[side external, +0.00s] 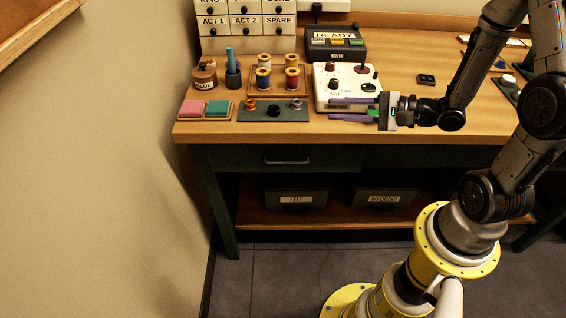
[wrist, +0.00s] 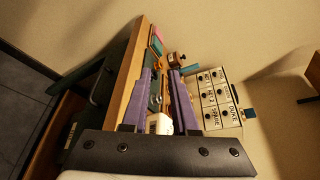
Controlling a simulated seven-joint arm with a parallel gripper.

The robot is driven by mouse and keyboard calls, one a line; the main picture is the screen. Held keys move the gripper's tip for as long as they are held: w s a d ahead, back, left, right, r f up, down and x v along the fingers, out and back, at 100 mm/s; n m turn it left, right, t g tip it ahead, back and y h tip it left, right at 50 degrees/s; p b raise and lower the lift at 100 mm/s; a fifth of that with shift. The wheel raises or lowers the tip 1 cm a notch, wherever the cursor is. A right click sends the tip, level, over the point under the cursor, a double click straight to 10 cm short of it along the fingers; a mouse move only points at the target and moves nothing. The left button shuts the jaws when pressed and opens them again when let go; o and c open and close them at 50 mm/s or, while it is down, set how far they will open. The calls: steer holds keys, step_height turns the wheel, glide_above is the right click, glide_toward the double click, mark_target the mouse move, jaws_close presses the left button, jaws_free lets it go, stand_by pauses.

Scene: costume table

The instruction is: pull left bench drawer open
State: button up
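The left bench drawer (side external: 315,157) is a dark green front under the wooden top, and it looks shut. Its metal bar handle (side external: 287,161) is in the middle of the front. In the wrist view the dark drawer front (wrist: 101,88) shows at the left, tilted. My gripper (side external: 332,109) has two purple fingers spread apart with nothing held between them. It is above and to the right of the handle, near the bench top's front edge, and apart from the handle. In the wrist view my gripper (wrist: 153,75) points along the bench top towards the wall.
A white control box (side external: 345,86) stands close behind the fingers. A green mat with knobs (side external: 262,115), pink and teal pads (side external: 205,109) and thread spools (side external: 263,77) stand near the left end. Bins (side external: 296,199) sit on a lower shelf.

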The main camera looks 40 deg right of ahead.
glide_toward(289, 164)
steer(key=x, duration=1.1)
steer(key=shift+w+a+f, duration=0.1)
steer(key=shift+w+a, duration=0.1)
steer(key=shift+w, duration=0.15)
jaws_close()
stand_by(1.0)
